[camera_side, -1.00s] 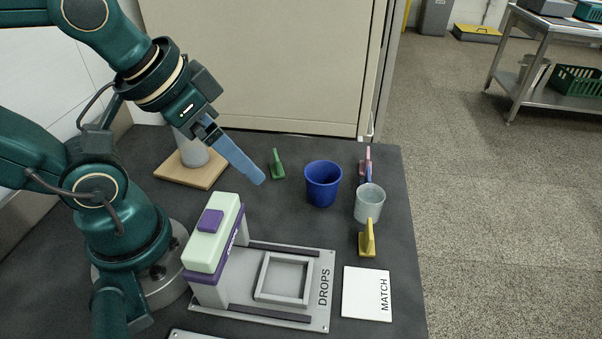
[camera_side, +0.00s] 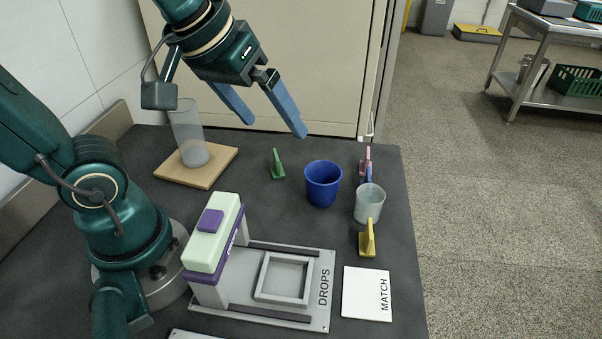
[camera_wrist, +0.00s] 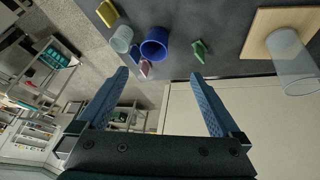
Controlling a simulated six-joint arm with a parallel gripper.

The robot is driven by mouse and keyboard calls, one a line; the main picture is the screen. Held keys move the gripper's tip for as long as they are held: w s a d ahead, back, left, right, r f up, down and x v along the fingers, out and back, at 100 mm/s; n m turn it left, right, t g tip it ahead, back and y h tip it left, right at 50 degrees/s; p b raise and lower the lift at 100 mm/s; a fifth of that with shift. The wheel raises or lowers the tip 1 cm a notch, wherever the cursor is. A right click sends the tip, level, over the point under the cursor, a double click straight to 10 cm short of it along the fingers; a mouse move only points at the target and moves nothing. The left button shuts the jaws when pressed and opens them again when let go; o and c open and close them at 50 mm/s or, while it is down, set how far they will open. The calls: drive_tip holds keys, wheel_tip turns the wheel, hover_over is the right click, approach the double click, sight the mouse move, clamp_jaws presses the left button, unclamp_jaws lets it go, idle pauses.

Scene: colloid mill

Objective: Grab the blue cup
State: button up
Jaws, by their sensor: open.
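The blue cup (camera_side: 322,186) stands upright on the dark table, right of centre in the side view. In the wrist view the blue cup (camera_wrist: 154,46) is near the top, its dark inside showing. My gripper (camera_side: 276,128) is open and empty, raised above the back of the table, up and to the left of the cup. Its two blue fingers are wide apart in the wrist view (camera_wrist: 160,76). The cup is beyond the fingertips, not between them.
A pale grey cup (camera_side: 369,205) stands close to the blue cup's right. Yellow (camera_side: 367,242), green (camera_side: 277,165) and pink (camera_side: 364,162) pieces stand nearby. A clear cylinder (camera_side: 187,130) stands on a wooden board (camera_side: 222,160). A DROPS device (camera_side: 325,262) and MATCH card (camera_side: 367,294) lie in front.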

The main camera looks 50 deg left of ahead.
drive_tip(key=w+f+n+g, duration=0.2)
drive_tip(key=w+f, duration=0.1)
drive_tip(key=w, duration=0.5)
drive_tip(key=g, duration=0.2)
hover_over(323, 175)
drive_tip(key=s+d, duration=0.2)
wheel_tip(323, 175, down, 8)
drive_tip(key=shift+n+y, duration=0.3)
drive_tip(key=shift+w+a+f, duration=0.1)
drive_tip(key=shift+f, duration=2.4)
drive_tip(key=c, duration=1.2)
